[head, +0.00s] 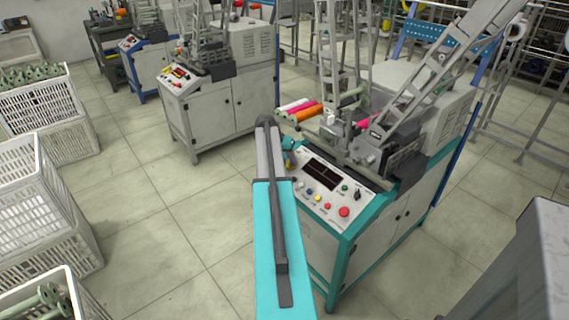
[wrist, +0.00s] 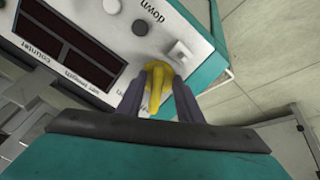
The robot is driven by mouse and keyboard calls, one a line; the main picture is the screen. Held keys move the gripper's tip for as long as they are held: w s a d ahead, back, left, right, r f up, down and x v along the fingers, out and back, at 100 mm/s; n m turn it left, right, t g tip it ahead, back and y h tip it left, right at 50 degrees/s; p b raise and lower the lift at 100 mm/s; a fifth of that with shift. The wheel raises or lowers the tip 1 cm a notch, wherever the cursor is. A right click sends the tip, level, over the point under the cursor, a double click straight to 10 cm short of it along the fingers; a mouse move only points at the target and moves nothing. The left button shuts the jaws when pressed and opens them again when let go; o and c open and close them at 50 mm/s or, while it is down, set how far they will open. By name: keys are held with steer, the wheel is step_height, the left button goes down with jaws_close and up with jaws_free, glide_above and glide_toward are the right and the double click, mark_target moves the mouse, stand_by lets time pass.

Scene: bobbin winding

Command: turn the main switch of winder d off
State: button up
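Winder d appears to be the near winder (head: 345,225), with a teal frame and a white control panel; no letter is readable. In the wrist view, a yellow handle (wrist: 158,85) sits at the panel's edge, beside a small white switch (wrist: 180,53). My gripper (wrist: 160,78) has its two dark fingers on either side of the yellow handle, very close to it. I cannot tell whether they press on it. In the head view, my arm reaches the panel's left edge and my gripper (head: 288,155) is mostly hidden there.
The panel carries a red button (head: 344,211), a dark display (head: 321,173) and small knobs. Pink and orange bobbins (head: 305,109) lie above it. Another winder (head: 215,90) stands behind. White crates (head: 45,200) line the left. The floor between is clear.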

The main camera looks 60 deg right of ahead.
steer(key=v, duration=1.3)
steer(key=shift+r+b, duration=0.2)
steer(key=shift+b, duration=0.25)
steer(key=shift+f, duration=0.15)
steer(key=shift+p+x, duration=0.4)
steer(key=shift+x, duration=5.4)
steer(key=shift+s+a, duration=0.1)
steer(key=shift+s, duration=0.05)
